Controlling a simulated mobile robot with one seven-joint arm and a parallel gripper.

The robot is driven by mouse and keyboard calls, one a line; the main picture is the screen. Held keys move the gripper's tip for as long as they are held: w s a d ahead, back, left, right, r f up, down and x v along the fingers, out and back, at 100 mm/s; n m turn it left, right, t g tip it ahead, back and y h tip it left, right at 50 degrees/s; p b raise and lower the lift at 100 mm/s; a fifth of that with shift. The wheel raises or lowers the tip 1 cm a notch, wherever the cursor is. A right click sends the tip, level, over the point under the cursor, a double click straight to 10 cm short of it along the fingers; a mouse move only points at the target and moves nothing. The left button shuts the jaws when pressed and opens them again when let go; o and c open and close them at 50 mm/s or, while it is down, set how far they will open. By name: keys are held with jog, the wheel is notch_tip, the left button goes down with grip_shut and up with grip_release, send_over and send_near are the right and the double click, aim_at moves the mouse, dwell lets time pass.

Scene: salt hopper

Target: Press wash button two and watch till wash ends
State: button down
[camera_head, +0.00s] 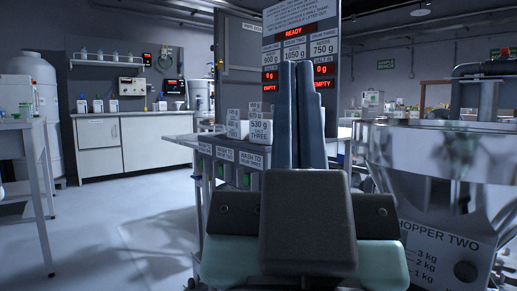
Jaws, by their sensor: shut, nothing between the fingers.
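My gripper (296,66) is at the picture's centre, its two dark blue fingers upright and side by side, shut and empty. Labels starting "WASH TO" run along the front edge of a bench to the left of the fingers. Green buttons show below two of them, one under the middle label (220,170) and one under the right label (246,180). The label numbers are too small to read, so I cannot tell which is button two. Behind the fingers a status board (335,45) shows red "READY", "0 g" and "EMPTY" readings; its middle column is partly hidden.
White blocks, one marked "530 g THREE" (260,130), stand on the bench. Hopper two (440,240), with a shiny metal rim, stands close at right. A grey table (38,130) is at far left, and white cabinets (125,145) stand behind. The floor at left is clear.

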notch_tip(320, 180, up, 18)
jog(key=p, duration=1.5)
